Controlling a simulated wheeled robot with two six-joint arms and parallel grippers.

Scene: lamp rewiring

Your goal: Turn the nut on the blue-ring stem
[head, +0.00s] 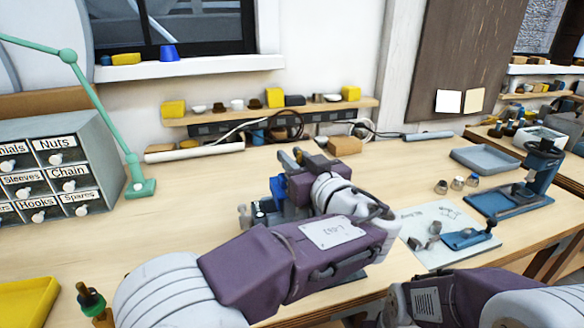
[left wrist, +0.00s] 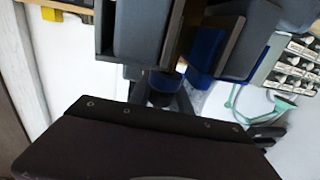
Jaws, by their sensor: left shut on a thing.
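My left gripper (head: 296,160) is over the middle of the bench, at a blue-grey fixture (head: 277,192). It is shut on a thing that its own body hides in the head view. In the left wrist view, the grey fingers (left wrist: 193,40) stand at the top, with a dark round part (left wrist: 162,88) and blue parts (left wrist: 206,50) close by. I cannot tell the nut from the stem there, or make out which part is the blue ring. My right arm shows at the lower right of the head view, but its gripper does not show.
A labelled drawer cabinet (head: 60,165) and a green lamp arm (head: 138,188) stand at the left. A white sheet (head: 440,225) with small parts, and a grey tray (head: 484,159), lie at the right.

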